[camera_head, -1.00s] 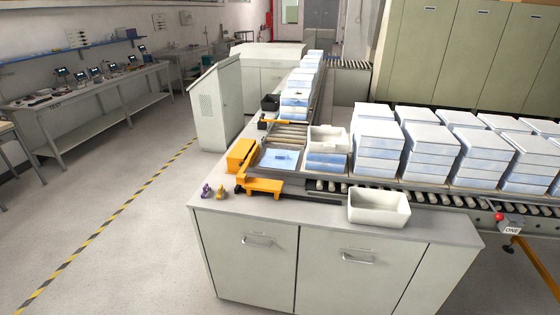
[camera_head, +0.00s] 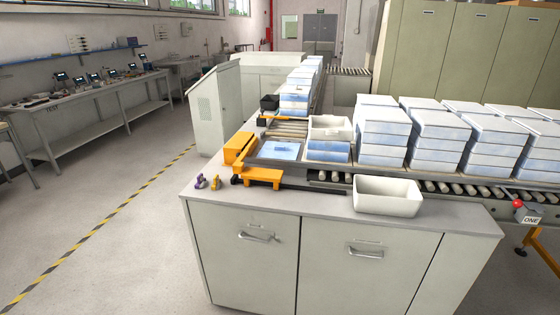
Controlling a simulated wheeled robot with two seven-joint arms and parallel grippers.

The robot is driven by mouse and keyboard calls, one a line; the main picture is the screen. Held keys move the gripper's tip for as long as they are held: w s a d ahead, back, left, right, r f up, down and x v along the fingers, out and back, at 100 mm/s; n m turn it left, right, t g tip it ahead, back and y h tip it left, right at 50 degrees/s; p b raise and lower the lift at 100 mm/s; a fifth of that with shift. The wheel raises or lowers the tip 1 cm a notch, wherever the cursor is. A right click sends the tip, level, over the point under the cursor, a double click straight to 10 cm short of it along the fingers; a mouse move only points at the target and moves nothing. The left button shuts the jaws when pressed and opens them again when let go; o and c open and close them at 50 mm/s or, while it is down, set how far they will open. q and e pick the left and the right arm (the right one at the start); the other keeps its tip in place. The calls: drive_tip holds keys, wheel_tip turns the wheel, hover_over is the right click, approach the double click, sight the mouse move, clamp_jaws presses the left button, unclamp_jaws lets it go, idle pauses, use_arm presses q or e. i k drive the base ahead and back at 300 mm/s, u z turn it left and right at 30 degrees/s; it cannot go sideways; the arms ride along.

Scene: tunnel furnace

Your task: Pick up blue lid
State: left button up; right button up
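A flat blue lid (camera_head: 279,151) appears to lie in a dark-framed section of the roller line, near the corner of the white cabinet. It is a pale blue square seen from above at a slant. Orange fixtures stand beside it, one to its left (camera_head: 239,147) and one in front (camera_head: 262,177). Neither of my grippers shows in the head view.
A white bin (camera_head: 388,196) sits on the countertop (camera_head: 330,203). Another white tray (camera_head: 330,128) stands right of the lid. Stacked blue and white boxes (camera_head: 383,128) line the conveyor. The floor at left is clear.

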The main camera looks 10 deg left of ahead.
sight(286, 152)
drive_tip(key=k, duration=0.65)
drive_tip(key=u, duration=0.15)
drive_tip(key=i, duration=1.7)
drive_tip(key=z, duration=0.7)
